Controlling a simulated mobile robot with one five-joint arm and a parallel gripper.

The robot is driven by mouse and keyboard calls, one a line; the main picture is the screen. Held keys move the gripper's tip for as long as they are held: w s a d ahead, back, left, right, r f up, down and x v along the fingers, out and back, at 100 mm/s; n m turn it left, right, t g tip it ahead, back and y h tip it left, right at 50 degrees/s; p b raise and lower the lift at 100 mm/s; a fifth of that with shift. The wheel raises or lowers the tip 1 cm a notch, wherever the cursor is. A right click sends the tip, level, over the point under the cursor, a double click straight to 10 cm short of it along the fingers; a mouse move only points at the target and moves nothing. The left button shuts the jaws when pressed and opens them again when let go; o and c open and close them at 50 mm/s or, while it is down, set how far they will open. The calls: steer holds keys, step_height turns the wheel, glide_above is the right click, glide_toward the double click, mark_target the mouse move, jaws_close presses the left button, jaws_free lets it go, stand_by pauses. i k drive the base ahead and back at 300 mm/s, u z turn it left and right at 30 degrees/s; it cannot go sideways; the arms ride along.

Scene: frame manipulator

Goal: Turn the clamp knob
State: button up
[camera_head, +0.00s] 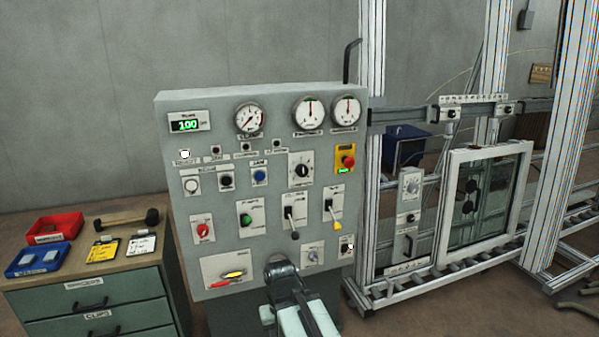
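A grey control panel (268,112) stands in front of me and carries several knobs, switches and gauges. Its rotary knobs include a black one (301,171) on a white plate right of centre, a red one (203,230) at the lower left and a small grey one (312,255) at the lower right. The labels are too small to tell which is the clamp knob. My gripper (281,268) is in front of the panel's lower edge; its fingers are not clear, and no held object shows.
Levers with black (294,234) and yellow (337,226) tips stick out from the panel. A white-framed window (446,205) stands in the aluminium frame (372,50) at right. A drawer cabinet (90,290) at left holds a red bin (54,228), a blue tray (38,259) and a hammer-like tool (127,221).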

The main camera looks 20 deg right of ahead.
mark_target(301, 170)
steer(key=u, duration=2.15)
steer(key=k, duration=0.9)
steer(key=z, duration=1)
steer(key=i, duration=1)
steer(key=u, duration=0.05)
